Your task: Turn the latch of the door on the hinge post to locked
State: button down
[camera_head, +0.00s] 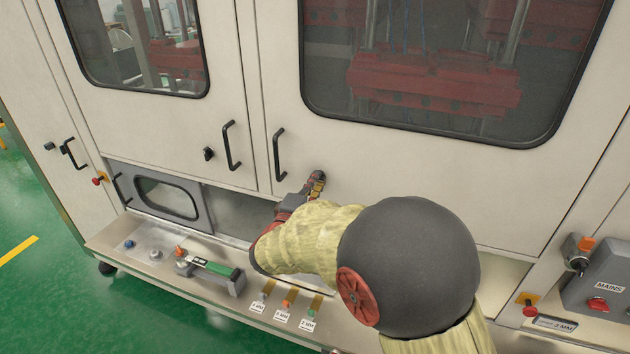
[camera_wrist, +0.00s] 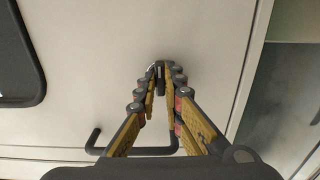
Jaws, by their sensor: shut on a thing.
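My gripper (camera_head: 316,182) is at the white right-hand door (camera_head: 400,165), just right of that door's black handle (camera_head: 279,155). In the wrist view my gripper (camera_wrist: 160,82) has its fingers closed around a small dark latch knob (camera_wrist: 160,75) that sticks out of the door. Most of the knob is hidden between the fingertips, so its exact turn angle cannot be told. The handle also shows in the wrist view (camera_wrist: 140,151), partly behind the fingers. A similar black latch (camera_head: 208,153) sits on the left-hand door (camera_head: 150,125), beside its own handle (camera_head: 231,146).
A ledge (camera_head: 160,260) runs below the doors, with a green-and-black tool (camera_head: 215,268) and labelled coloured pieces (camera_head: 287,300) on it. A grey windowed panel (camera_head: 168,198) stands lower left. A grey MAINS box (camera_head: 600,280) is at the right. The door face around the gripper is clear.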

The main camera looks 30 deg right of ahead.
dwell(0.4)
jog(key=shift+n, duration=1.5)
jog(key=n+p, duration=0.1)
jog(key=n, duration=0.1)
jog(key=shift+f+n, duration=0.1)
jog(key=shift+n, duration=0.3)
